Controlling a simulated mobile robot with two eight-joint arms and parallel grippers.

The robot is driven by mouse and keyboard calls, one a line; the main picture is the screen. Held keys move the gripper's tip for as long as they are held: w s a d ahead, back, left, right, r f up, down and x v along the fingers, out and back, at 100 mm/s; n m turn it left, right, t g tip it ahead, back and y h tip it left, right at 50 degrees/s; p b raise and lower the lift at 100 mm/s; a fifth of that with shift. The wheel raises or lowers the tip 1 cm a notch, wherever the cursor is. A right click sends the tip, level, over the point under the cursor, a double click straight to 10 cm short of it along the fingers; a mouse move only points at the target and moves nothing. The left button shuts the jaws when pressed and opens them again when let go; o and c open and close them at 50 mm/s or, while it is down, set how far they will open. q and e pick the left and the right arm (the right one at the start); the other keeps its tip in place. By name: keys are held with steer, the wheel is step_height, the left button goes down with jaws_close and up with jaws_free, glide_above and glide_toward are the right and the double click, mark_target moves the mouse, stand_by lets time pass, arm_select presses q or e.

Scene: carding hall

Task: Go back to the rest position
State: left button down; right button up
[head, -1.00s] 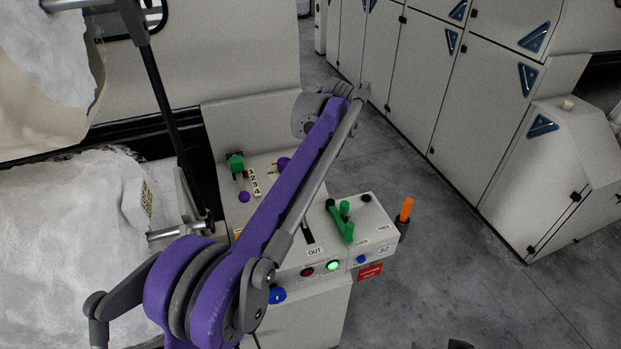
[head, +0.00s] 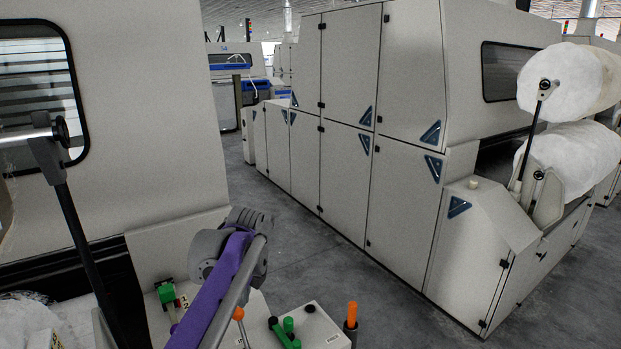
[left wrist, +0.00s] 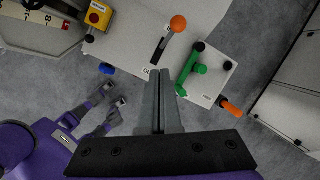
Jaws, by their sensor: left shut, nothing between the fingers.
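My left gripper (left wrist: 160,128) is shut and empty in the left wrist view, its fingertips over the edge of the control panel. In the head view my left arm reaches up from the bottom, and its fingers cannot be made out there. The control panel (left wrist: 133,36) has an orange-knobbed lever (left wrist: 178,24) and a green lever (left wrist: 191,77) close to the fingertips. A purple and grey part of my own body, perhaps my right gripper (left wrist: 117,100), shows at the left of the wrist view; its jaw state is unclear.
An orange handle (head: 351,314) stands at the panel's right side. A yellow box with a red button (left wrist: 97,15) is at the wrist view's top. A long row of pale cabinets (head: 340,150) stands across the grey floor (head: 345,275), which is clear between.

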arm_select(q)
steer(key=s+f+n+t, duration=0.1)
steer(key=s+f+n, duration=0.4)
steer(key=s+n, duration=0.2)
steer(key=s+a+f+n+t+h, duration=0.1)
steer(key=s+f+n, duration=0.4)
steer(key=s+n, duration=0.3)
steer(key=s+f+n+t+h, duration=0.1)
steer(key=s+f+n, duration=0.4)
steer(key=s, duration=0.7)
steer(key=shift+a+n, duration=0.15)
steer(key=shift+n, duration=1.05)
